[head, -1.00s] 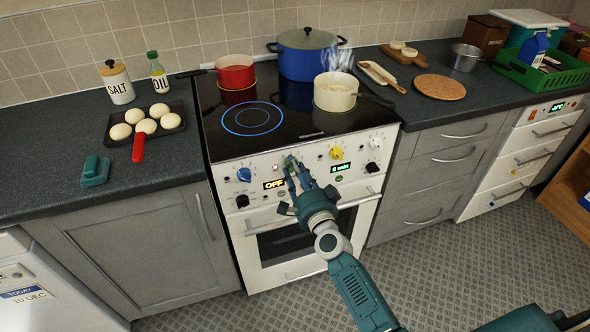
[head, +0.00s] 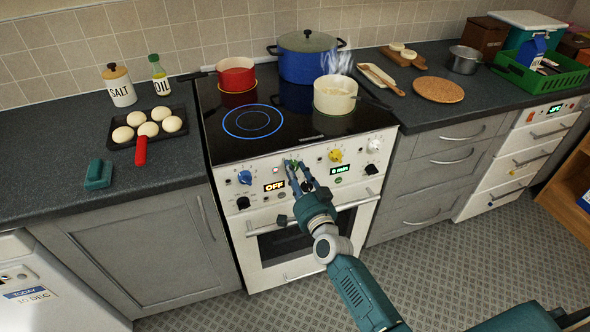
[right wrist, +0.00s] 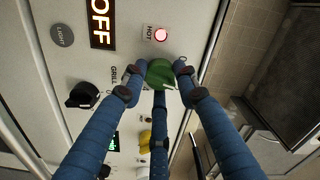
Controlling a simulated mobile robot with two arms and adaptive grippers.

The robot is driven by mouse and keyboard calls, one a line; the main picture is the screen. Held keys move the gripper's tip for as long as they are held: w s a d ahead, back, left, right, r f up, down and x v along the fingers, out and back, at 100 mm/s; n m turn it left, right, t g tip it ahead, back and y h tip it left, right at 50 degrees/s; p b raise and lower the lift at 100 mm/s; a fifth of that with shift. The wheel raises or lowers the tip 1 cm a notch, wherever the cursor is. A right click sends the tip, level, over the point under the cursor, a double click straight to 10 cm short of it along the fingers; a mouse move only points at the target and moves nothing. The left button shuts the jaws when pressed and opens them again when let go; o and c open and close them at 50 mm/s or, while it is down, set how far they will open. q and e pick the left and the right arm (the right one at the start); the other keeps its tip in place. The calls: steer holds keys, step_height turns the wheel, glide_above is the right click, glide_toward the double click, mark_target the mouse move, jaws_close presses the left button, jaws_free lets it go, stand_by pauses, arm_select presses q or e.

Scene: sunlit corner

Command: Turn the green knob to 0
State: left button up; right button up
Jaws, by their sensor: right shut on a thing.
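The green knob (head: 292,163) is on the white front panel of the cooker (head: 252,226), between the blue knob and the yellow knob. My right gripper (head: 298,172) reaches up to it from below, and its blue fingers are closed around it. In the right wrist view the green knob (right wrist: 160,73) sits between the fingertips (right wrist: 160,70), which touch its sides. An orange display (head: 274,186) reads OFF. My left gripper is out of view.
Beside the green knob are a blue knob (head: 244,177) and a yellow knob (head: 336,155). A green display (head: 340,169) seems to read 0 min. A steaming cream pot (head: 335,97) stands on the hob above. A red HOT light (right wrist: 161,34) glows.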

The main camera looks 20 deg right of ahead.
steer(key=n+p, duration=0.3)
steer(key=n, duration=0.7)
steer(key=shift+n, duration=0.4)
stand_by(0.4)
steer(key=o, duration=1.2)
steer(key=shift+c, duration=0.2)
steer(key=s, duration=1.2)
steer(key=shift+d, duration=0.2)
steer(key=shift+f, duration=0.1)
